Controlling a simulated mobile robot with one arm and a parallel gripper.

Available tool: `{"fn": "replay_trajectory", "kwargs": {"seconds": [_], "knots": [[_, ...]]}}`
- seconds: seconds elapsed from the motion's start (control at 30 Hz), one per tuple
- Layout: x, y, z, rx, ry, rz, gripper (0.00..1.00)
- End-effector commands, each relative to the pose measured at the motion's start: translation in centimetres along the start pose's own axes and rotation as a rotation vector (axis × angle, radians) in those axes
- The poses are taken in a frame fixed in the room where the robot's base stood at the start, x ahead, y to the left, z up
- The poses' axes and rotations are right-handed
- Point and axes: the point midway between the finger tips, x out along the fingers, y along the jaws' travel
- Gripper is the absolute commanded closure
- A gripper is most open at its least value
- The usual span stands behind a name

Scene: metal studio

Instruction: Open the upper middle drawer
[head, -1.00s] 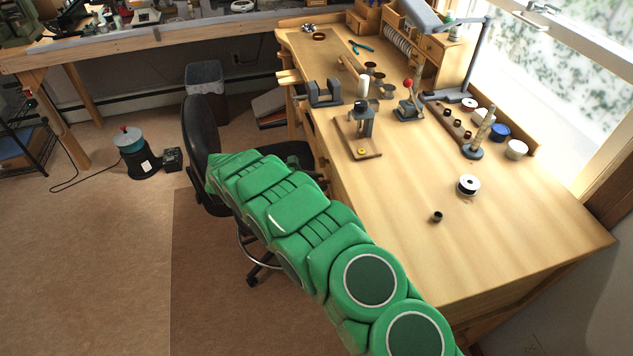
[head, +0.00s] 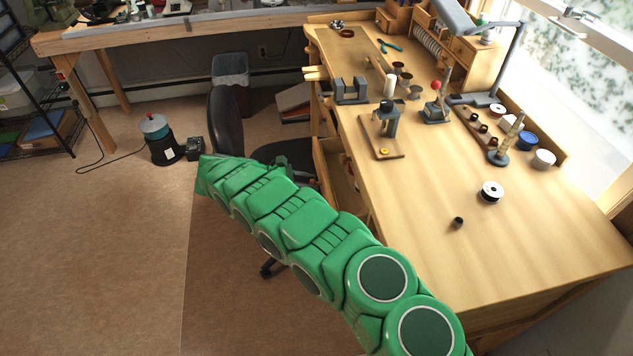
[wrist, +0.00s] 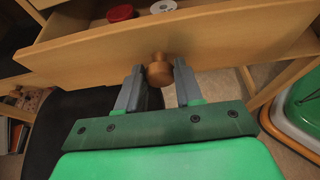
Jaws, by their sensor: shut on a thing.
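In the wrist view, a light wooden drawer (wrist: 230,40) is pulled partly out, with a round wooden knob (wrist: 159,71) on its front. My gripper (wrist: 158,85) is shut on the knob, with one grey finger on each side. A red round item (wrist: 122,13) and a white round item (wrist: 163,6) lie inside the drawer. In the head view, the open drawer (head: 338,178) juts out from the left side of the workbench (head: 440,210). My green arm reaches toward it and hides part of the scene; the fingertips are hidden there.
A black chair (head: 226,122) stands left of the drawer, close to my arm. Tools and spools, including a black-and-white spool (head: 491,191), stand on the bench top. A grey bin (head: 231,72) is behind the chair. The floor at left is mostly free.

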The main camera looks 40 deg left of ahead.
Motion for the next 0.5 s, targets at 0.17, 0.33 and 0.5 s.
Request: {"fn": "replay_trajectory", "kwargs": {"seconds": [0.17,0.33,0.5], "knots": [[-0.21,0.09,0.05,0.003,0.001,0.002,1.00],[-0.20,0.08,0.07,0.003,0.000,0.002,1.00],[-0.16,0.04,0.04,0.002,0.000,0.001,0.40]]}}
